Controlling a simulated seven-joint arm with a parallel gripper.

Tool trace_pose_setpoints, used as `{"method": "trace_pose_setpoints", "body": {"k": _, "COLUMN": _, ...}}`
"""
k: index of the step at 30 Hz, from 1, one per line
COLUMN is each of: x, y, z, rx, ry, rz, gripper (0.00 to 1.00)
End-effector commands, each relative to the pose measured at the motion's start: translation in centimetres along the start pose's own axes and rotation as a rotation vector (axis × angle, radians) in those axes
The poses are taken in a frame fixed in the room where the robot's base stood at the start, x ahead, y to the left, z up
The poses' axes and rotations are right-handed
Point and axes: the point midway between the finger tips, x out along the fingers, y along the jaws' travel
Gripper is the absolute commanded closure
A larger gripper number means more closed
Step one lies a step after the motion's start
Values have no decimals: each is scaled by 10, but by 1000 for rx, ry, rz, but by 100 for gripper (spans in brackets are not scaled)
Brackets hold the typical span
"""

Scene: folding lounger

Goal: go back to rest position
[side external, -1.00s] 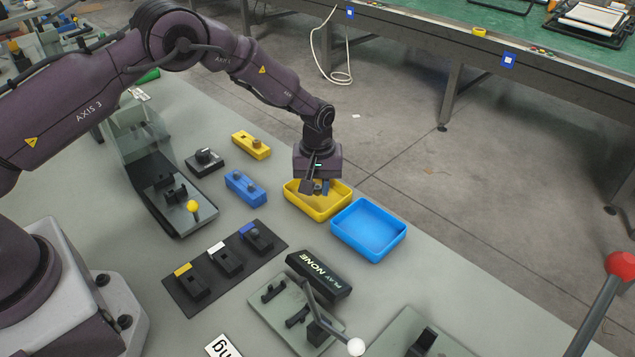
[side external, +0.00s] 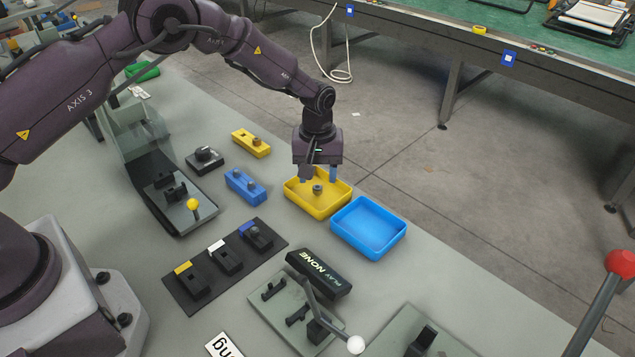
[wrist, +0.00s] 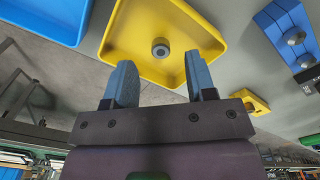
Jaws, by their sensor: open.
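My gripper (side external: 318,174) is open and empty above the yellow tray (side external: 337,204). Its two blue fingertips stand apart in the wrist view (wrist: 161,82). A small grey round part (side external: 318,188) lies on the floor of the yellow tray, below the fingers. The part also shows in the wrist view (wrist: 160,48), apart from both fingers.
An empty blue tray (side external: 368,228) stands to the right of the yellow one. A blue block (side external: 245,186) and a yellow block (side external: 251,143) lie to the left.

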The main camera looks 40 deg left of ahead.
Motion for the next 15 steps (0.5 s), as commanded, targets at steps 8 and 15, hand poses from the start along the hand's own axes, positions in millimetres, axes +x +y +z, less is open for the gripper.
{"method": "trace_pose_setpoints", "body": {"k": 8, "x": -63, "y": 1, "z": 0, "rx": 0, "ry": 3, "rz": 3, "gripper": 49}}
{"method": "trace_pose_setpoints", "body": {"k": 15, "x": -90, "y": 0, "z": 0, "rx": 2, "ry": 1, "rz": 1, "gripper": 49}}
